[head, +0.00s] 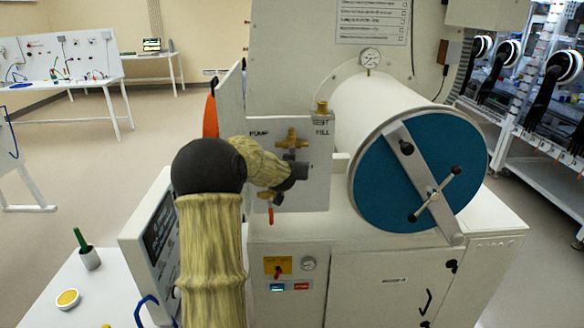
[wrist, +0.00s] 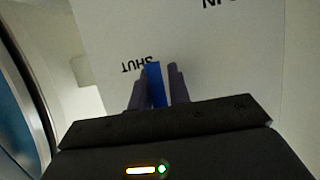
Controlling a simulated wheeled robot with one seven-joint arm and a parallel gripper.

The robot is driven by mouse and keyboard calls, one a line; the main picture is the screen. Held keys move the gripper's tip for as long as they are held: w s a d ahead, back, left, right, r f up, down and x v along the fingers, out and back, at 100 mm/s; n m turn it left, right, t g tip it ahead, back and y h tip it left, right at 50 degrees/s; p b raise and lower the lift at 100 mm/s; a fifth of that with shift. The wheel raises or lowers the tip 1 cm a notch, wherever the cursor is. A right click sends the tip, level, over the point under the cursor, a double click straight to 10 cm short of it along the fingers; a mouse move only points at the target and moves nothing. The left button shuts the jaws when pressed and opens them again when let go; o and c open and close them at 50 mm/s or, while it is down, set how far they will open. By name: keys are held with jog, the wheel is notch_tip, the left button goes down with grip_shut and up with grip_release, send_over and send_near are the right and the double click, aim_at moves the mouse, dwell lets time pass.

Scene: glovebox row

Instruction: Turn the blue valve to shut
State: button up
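In the wrist view a blue valve handle (wrist: 154,84) stands between the two dark fingers of my gripper (wrist: 157,88). The left finger is right beside the handle. A narrow gap shows between the handle and the right finger, so the fingers look around it rather than closed on it. The word SHUT (wrist: 137,66) appears upside down on the white panel by the handle's tip. The valve body is hidden by my gripper. In the head view my sleeved arm reaches to the white valve panel (head: 318,185); the blue handle and my fingers cannot be made out there.
A large cylinder with a blue door (head: 375,185) stands right. A white table (head: 60,300) is lower left.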

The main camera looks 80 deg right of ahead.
jog(key=shift+o, duration=1.3)
jog(key=shift+w, duration=0.1)
jog(key=b+v, duration=0.3)
jog(key=v, duration=1.4)
jog(key=shift+a, duration=0.2)
